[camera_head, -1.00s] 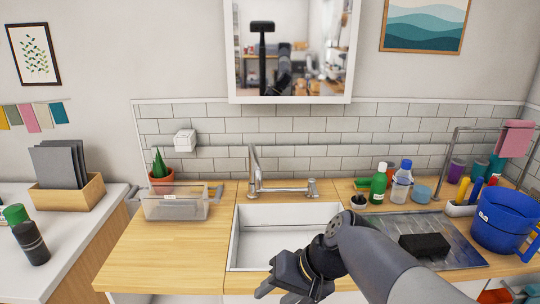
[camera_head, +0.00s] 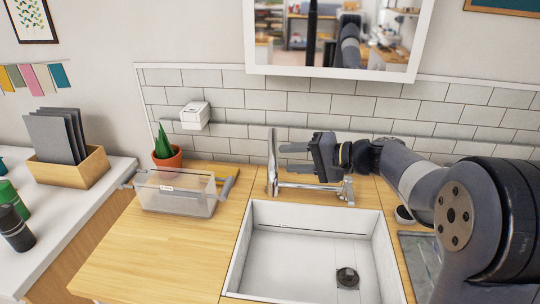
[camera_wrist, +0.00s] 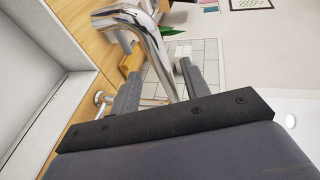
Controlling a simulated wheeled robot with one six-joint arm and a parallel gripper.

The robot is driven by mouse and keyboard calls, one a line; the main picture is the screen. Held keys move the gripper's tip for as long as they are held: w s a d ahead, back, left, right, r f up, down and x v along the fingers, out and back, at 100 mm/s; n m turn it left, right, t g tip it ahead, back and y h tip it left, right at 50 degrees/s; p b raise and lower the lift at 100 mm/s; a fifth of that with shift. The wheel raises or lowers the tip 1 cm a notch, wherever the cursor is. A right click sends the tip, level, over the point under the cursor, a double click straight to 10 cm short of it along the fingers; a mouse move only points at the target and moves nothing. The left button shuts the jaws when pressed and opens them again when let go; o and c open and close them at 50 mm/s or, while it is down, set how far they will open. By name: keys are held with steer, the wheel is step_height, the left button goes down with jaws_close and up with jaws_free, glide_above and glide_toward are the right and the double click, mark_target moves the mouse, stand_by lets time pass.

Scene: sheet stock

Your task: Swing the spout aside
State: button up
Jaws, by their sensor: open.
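The chrome spout (camera_head: 271,155) rises from the left end of a faucet base (camera_head: 312,187) behind the sink. In the wrist view the spout (camera_wrist: 150,45) is large and bent, running down between my two fingers. My gripper (camera_head: 283,157) is open, its fingers pointing left at the spout from the right. In the wrist view my gripper (camera_wrist: 160,70) has one finger on each side of the spout, with no clear contact visible. The spout's lower part is hidden by my gripper body in the wrist view.
The empty white sink (camera_head: 306,245) is in front of the faucet. A clear bin (camera_head: 175,192) and a potted plant (camera_head: 166,158) stand to the left. A tiled wall (camera_head: 235,120) with a white box (camera_head: 195,115) is close behind.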

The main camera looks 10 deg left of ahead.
steer(key=p+x, duration=0.1)
steer(key=x, duration=0.6)
steer(key=shift+a, duration=0.2)
steer(key=shift+c, duration=0.3)
jaws_close()
